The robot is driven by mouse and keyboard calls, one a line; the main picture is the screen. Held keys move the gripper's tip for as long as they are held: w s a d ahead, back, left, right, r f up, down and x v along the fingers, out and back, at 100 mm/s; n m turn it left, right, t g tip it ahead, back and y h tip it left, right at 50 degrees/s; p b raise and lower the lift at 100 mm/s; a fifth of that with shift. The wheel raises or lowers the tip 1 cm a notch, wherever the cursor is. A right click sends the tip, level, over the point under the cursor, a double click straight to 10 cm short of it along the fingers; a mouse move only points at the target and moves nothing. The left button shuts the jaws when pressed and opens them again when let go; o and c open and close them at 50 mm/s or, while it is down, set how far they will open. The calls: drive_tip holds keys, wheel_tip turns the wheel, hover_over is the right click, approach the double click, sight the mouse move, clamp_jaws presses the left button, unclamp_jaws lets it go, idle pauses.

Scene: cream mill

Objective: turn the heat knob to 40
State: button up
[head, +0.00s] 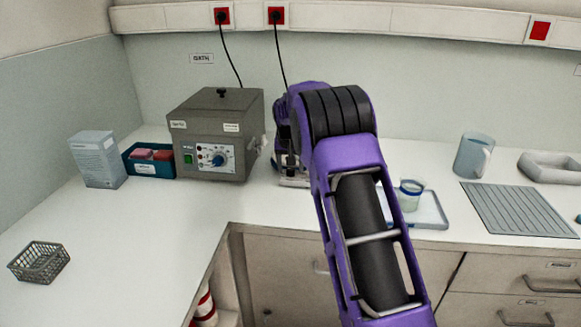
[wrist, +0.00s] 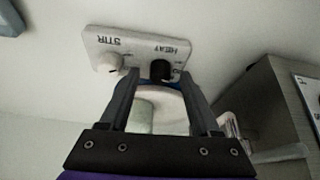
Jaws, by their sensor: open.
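In the wrist view, a pale control panel carries the words STIR and HEAT, upside down. The black heat knob (wrist: 160,70) sits by HEAT, and a white stir knob (wrist: 110,62) is to its left. My gripper (wrist: 159,76) is open, its two dark fingers reaching toward the panel. The heat knob appears between the fingertips; I cannot tell whether they touch it. The knob's pointer and scale are not readable. A pale round plate (wrist: 165,97) lies behind the fingers. In the head view my purple arm hides the panel and knob.
A grey box-shaped device (head: 215,130) with its own dial stands left of my arm, close to the gripper. A blue tray (head: 147,170), a pale carton (head: 98,160) and a wire basket (head: 38,262) are farther left. A tray with a beaker (head: 410,195) is right.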

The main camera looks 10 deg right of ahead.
drive_tip(key=v, duration=1.7)
drive_tip(key=shift+s+r+p, duration=0.2)
drive_tip(key=shift+p, duration=0.2)
drive_tip(key=shift+a, duration=0.1)
